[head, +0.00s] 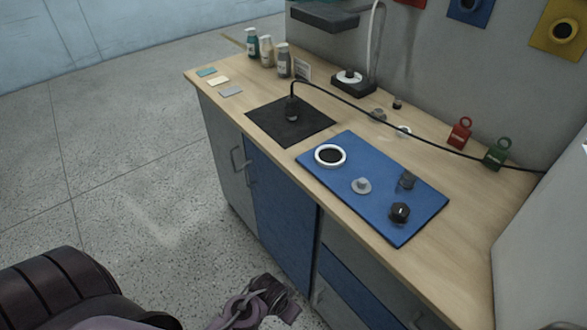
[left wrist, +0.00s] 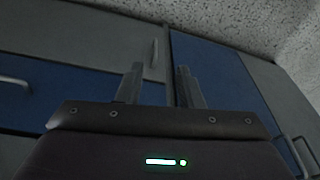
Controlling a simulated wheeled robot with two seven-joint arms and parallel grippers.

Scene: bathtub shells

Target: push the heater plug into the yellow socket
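The heater plug (head: 292,108) is black and stands on a square black mat (head: 283,128) on the counter. A black cable runs from its top across the counter to the right. The yellow socket (head: 562,30) is a yellow plate with a dark round opening on the wall at the top right, partly cut off by the frame edge. My left gripper (head: 268,297) is low in front of the cabinet doors, below the counter and well away from the plug. In the left wrist view its two fingers (left wrist: 158,70) are apart with nothing between them. My right gripper is in neither view.
A blue socket (head: 470,8) and part of a red one are left of the yellow one. A blue mat (head: 340,185) holds a white ring and several small parts. Bottles (head: 267,50), a black base (head: 354,84) and red and green tags (head: 460,133) stand behind. The counter's front edge overhangs the cabinets.

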